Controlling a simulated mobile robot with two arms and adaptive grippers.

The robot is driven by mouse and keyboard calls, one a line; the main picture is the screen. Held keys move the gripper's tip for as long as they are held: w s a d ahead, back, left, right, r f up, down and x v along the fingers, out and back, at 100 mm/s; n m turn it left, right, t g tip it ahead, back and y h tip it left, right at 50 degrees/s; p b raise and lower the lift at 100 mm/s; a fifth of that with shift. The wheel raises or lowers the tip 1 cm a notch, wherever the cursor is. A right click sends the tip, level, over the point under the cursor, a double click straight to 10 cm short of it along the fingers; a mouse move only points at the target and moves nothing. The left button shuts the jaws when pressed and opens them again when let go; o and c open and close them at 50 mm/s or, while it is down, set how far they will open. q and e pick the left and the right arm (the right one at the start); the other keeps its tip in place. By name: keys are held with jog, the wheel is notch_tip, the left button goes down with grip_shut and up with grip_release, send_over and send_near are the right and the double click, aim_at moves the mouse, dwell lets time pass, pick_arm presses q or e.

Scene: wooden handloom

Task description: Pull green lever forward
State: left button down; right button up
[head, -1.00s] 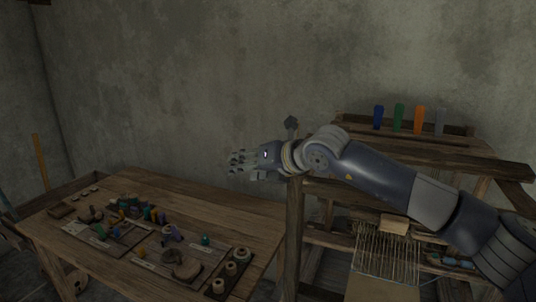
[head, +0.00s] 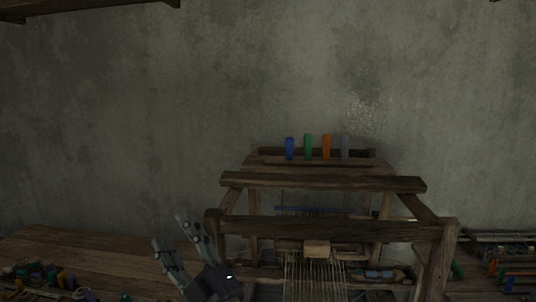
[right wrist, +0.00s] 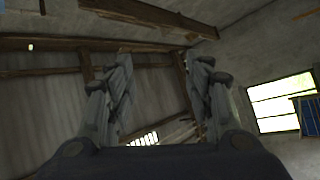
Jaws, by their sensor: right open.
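The green lever (head: 308,147) stands upright on top of the loom (head: 322,184), between a blue lever (head: 290,149) and an orange lever (head: 326,147). A grey lever (head: 345,148) stands at the right end of the row. My right gripper (head: 172,232) is open and empty, low and to the left of the loom frame, well apart from the levers. Its spread fingers also show in the right wrist view (right wrist: 165,75), with roof beams behind and no lever between them. My left gripper is not in view.
The loom's front beam (head: 330,228) and upper beam (head: 322,184) lie below and in front of the levers. A worktable (head: 90,254) with small items is at left; more coloured items (head: 505,265) lie at right. The wall above the levers is clear.

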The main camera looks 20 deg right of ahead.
jog(key=s+d+f+m+g+h, duration=0.25)
jog(key=d+f+m+h, duration=0.75)
jog(key=f, duration=0.5)
jog(key=s+d+f+m+g, duration=0.1)
jog(key=s+d+f+g, duration=0.25)
jog(key=f, duration=0.35)
jog(key=s+d+f+m+g, duration=0.1)
jog(key=s+d+f+g, duration=0.3)
jog(key=f, duration=0.3)
jog(key=s+f+g+b, duration=0.2)
jog(key=s+f, duration=0.1)
jog(key=f, duration=0.9)
jog(key=s+f+g+b, duration=0.1)
jog(key=s+f, duration=0.1)
jog(key=f, duration=1)
jog(key=s+f+g+b, duration=0.2)
jog(key=s+f, duration=0.1)
jog(key=f, duration=1)
jog(key=s+d+f+g+b, duration=0.2)
jog(key=s+f+b, duration=0.1)
jog(key=s+f, duration=1.05)
jog(key=s+d+f+g+b, duration=0.1)
jog(key=s+f, duration=0.5)
jog(key=s, duration=0.3)
jog(key=s+d+f+g+b, duration=0.1)
jog(key=s+f+g, duration=0.1)
jog(key=s+f, duration=0.5)
jog(key=s, duration=0.3)
jog(key=shift+s+m, duration=0.25)
jog(key=shift+m, duration=0.15)
